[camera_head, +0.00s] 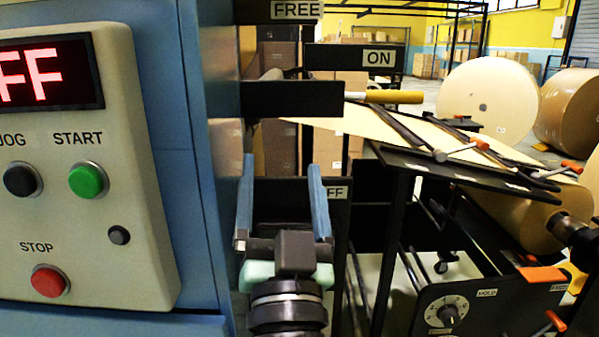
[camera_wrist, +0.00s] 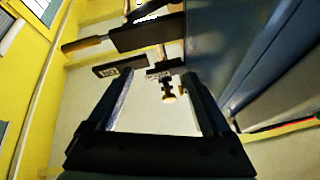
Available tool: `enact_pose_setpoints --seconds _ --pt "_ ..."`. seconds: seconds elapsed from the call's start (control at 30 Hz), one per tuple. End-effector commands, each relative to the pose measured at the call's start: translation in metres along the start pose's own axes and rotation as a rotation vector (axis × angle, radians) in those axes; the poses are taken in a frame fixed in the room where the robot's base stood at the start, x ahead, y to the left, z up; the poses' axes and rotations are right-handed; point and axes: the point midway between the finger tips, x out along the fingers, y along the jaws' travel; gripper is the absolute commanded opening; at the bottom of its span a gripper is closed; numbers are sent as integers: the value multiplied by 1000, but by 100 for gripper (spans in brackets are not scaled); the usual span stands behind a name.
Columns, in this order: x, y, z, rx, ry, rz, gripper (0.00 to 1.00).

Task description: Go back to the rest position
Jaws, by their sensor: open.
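My gripper (camera_head: 281,190) points up and away in the head view, just right of the blue machine cabinet. Its two blue-grey fingers stand apart with nothing between them. In the wrist view my gripper (camera_wrist: 163,85) also shows spread and empty. A lever with a yellow handle (camera_head: 394,97) sticks out level near the ON label (camera_head: 379,57), above and right of my gripper. The FREE label (camera_head: 294,9) is higher up. A label ending in FF (camera_head: 337,192) is partly hidden behind the right finger.
The control panel (camera_head: 130,250) at the left has a display (camera_head: 45,75) reading FF, a green START button (camera_head: 88,180) and a red STOP button (camera_head: 49,281). A black-framed stand with a kraft roll (camera_head: 520,212) is at the right. Large paper rolls (camera_head: 487,100) stand behind.

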Motion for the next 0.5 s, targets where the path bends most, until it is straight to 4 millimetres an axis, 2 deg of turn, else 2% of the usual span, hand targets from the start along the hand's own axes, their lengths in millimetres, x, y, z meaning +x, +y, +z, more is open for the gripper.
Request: enact_pose_setpoints --seconds 0.03,0.1,0.17,0.2,0.3,0.33,0.4,0.5 --pt "4 -10 -42 -53 63 -11 84" --pt "4 -22 -91 -127 131 -15 84" --pt "-2 -31 -130 -188 189 -12 84" --pt "-7 -37 -156 -227 228 -8 84" --pt "-28 -50 -215 -319 326 13 84" --pt "-23 -53 -229 -331 328 18 84" --pt "-6 -58 -245 -324 311 17 84" --pt "8 -65 -268 -322 310 16 84"
